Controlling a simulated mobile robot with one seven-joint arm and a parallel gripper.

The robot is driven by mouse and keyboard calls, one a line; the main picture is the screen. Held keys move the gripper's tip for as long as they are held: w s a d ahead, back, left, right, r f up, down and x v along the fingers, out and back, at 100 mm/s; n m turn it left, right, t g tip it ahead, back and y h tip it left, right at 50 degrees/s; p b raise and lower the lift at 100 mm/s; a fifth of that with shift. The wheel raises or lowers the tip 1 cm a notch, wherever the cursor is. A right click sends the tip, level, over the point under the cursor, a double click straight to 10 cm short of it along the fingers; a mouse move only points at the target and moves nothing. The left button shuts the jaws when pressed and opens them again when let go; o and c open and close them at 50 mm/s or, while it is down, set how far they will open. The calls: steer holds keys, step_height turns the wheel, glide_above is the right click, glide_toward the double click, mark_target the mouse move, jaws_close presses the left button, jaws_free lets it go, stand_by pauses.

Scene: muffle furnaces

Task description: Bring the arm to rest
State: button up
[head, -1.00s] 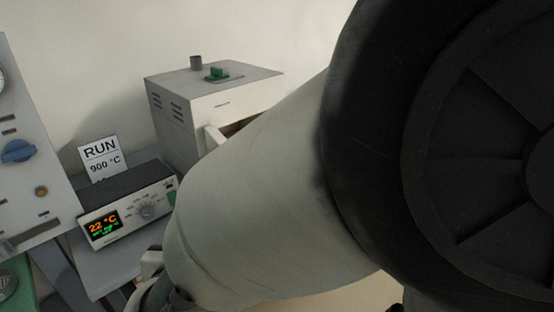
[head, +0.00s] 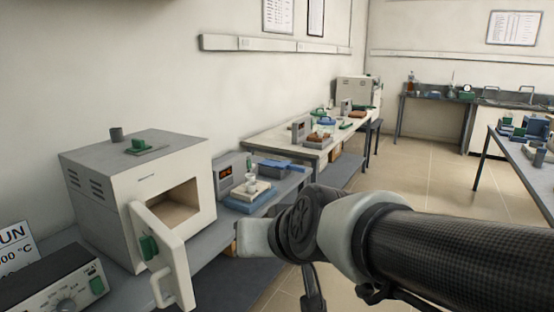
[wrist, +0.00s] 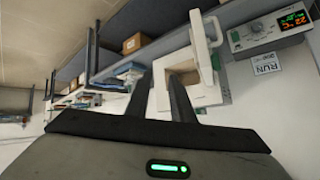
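My gripper (wrist: 157,78) shows in the wrist view with its two dark fingers apart and nothing between them. In the head view my arm reaches in from the right edge, with its dark joint at the middle of the picture. The gripper's fingers cannot be made out there. The muffle furnace (head: 90,205) stands on the bench at left, its door (head: 172,240) swung open and its chamber (head: 175,208) showing no object. The furnace (wrist: 208,98) also shows, turned on its side, just beyond the fingers in the wrist view.
A controller (head: 62,290) and a RUN 900 °C sign (head: 14,258) are at lower left; the controller display (wrist: 293,20) reads about 22 °C. A balance (head: 248,200) and small items stand right of the furnace. More benches line the room; the floor (head: 440,165) between them is clear.

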steer(key=s+d+f+m+g+h, duration=0.1)
steer(key=s+d+f+g+h, duration=0.1)
steer(key=s+d, duration=0.55)
steer(key=s+d+f+m+g+h, duration=0.1)
steer(key=s+d+f+h, duration=0.2)
steer(key=d, duration=0.7)
step_height(320, 180, up, 20)
steer(key=s+p, duration=0.1)
steer(key=p, duration=1.7)
steer(key=shift+s+f, duration=0.2)
